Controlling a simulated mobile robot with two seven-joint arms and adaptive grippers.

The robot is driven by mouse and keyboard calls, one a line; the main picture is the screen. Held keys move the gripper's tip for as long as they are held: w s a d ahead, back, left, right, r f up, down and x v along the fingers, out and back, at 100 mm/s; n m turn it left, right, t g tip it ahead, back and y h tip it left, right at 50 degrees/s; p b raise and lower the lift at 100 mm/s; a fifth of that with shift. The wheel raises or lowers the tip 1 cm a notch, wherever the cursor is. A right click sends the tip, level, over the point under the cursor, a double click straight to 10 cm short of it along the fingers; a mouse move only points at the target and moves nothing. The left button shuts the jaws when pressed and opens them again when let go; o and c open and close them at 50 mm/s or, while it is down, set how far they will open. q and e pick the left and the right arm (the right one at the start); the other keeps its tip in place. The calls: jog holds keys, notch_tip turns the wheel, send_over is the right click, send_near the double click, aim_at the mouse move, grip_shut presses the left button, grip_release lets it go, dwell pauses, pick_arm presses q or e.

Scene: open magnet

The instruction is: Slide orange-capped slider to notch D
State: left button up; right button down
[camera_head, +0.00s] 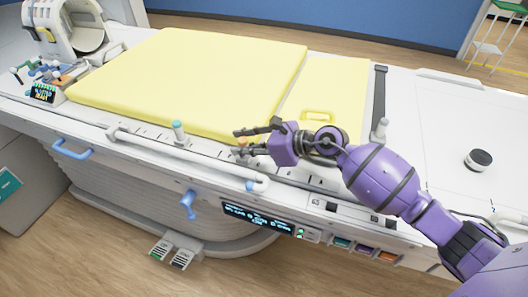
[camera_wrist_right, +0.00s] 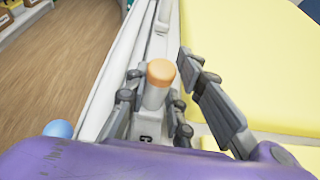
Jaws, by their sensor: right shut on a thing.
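The orange-capped slider (camera_wrist_right: 160,75) stands upright between the fingers of my right gripper (camera_wrist_right: 154,100) in the right wrist view. The fingers are shut on its pale post, below the cap. A letter that looks like C (camera_wrist_right: 147,138) shows beside its base. In the head view my right gripper (camera_head: 241,142) is at the rail (camera_head: 212,148) along the bed's front edge, and its fingers hide most of the slider. Notch marks show along this rail, but I cannot make out a D. My left gripper is not in view.
The yellow pad (camera_head: 200,75) lies behind the rail. A white handrail (camera_head: 190,163) and blue levers (camera_head: 188,204) are in front. A dark round knob (camera_head: 478,160) is at right.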

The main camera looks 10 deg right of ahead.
jog(key=w+a, duration=0.1)
jog(key=a, duration=0.1)
jog(key=w+a, duration=0.1)
jog(key=a, duration=0.1)
jog(key=w+a, duration=0.1)
jog(key=a, duration=0.1)
jog(key=shift+w+a, duration=0.15)
jog(key=shift+w, duration=0.1)
jog(key=shift+w+a+f, duration=0.1)
jog(key=shift+w+a, duration=0.15)
jog(key=shift+a, duration=0.2)
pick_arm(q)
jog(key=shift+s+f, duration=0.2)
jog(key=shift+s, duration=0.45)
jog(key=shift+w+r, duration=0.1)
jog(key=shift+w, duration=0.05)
pick_arm(e)
jog(key=c, duration=1.7)
grip_release()
jog(key=shift+a, duration=0.1)
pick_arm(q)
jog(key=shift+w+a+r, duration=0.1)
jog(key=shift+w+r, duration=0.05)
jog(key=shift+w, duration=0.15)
pick_arm(e)
jog(key=shift+o, duration=0.6)
jog(key=shift+w+a, duration=0.1)
jog(key=shift+w+d, duration=0.1)
jog(key=shift+d, duration=0.15)
jog(key=shift+d, duration=0.1)
